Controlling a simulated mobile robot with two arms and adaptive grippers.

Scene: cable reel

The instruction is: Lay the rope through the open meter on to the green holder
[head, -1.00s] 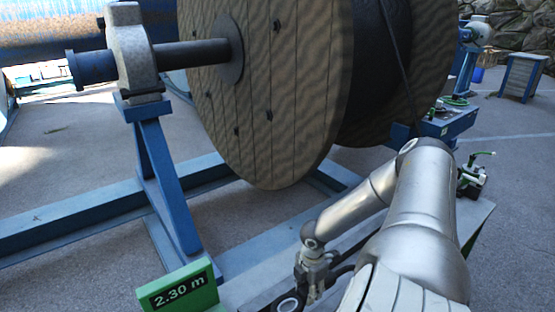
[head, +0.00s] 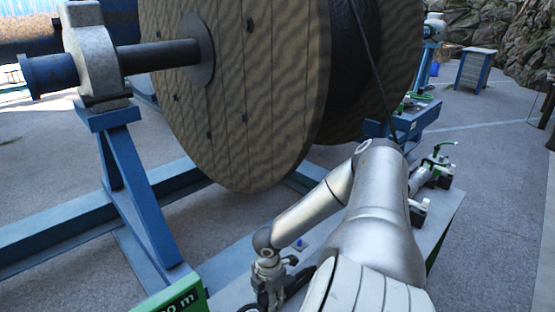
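The dark rope (head: 375,70) runs down from the large wooden reel (head: 250,90) and passes out of sight behind my arm's elbow. A green block with a display (head: 180,300), partly cut off at the bottom edge, shows part of a reading ending in "m". A small device with green parts (head: 437,160) sits on the bench to the right; I cannot tell whether it is the holder. My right gripper (head: 262,296) points down at the bottom edge, beside the green block. Its fingertips are dark and cut off, so its opening is unclear. My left gripper is out of view.
A grey bench (head: 232,272) runs under my arm. The blue reel stand (head: 140,195) is at the left. Another blue bench (head: 415,118) stands behind the elbow, and a blue-grey cabinet (head: 474,68) farther back. The floor at the right is clear.

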